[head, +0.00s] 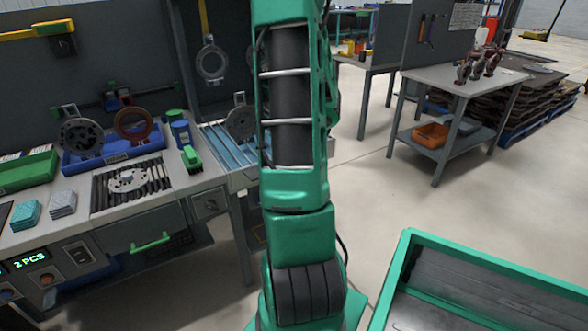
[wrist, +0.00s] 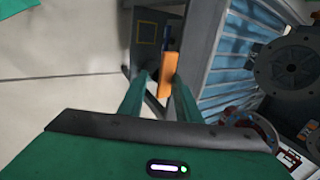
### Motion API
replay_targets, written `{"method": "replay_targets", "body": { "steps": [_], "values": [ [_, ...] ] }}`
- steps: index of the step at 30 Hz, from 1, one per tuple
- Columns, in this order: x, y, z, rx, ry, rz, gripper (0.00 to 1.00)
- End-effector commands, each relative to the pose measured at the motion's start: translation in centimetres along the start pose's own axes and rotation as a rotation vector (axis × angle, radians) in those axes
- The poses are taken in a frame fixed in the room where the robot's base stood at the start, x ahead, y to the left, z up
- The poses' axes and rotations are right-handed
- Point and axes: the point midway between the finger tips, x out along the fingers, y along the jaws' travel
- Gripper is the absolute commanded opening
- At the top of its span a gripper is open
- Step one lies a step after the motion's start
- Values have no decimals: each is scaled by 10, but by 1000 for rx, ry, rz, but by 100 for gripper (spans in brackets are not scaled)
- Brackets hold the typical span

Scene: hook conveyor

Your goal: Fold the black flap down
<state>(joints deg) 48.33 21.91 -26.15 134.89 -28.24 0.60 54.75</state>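My gripper (wrist: 158,98) shows in the wrist view as two green fingers standing apart, with no object clearly held. It points down beside the bench end. An orange piece (wrist: 168,73) shows between and beyond the fingers; I cannot tell its distance from them. In the head view my green arm fills the middle and the gripper is hidden. I cannot pick out the black flap with certainty in either view.
A workbench (head: 152,219) stands at left with a green handle (head: 150,242) and blue slatted rack (head: 221,148). A round grey flange (wrist: 287,62) is right of the gripper. A green-rimmed bin (head: 500,263) stands front right. Open floor (head: 370,200) lies between.

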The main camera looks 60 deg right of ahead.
Motion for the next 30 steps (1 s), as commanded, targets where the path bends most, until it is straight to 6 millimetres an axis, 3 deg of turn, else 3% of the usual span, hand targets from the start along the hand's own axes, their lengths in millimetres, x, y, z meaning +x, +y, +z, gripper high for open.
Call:
{"method": "replay_targets", "body": {
  "steps": [17, 30],
  "values": [
    [-8, 11, 4, -1, -25, 5, 27],
    [-72, 10, -4, 2, -16, -18, 27]
  ]
}}
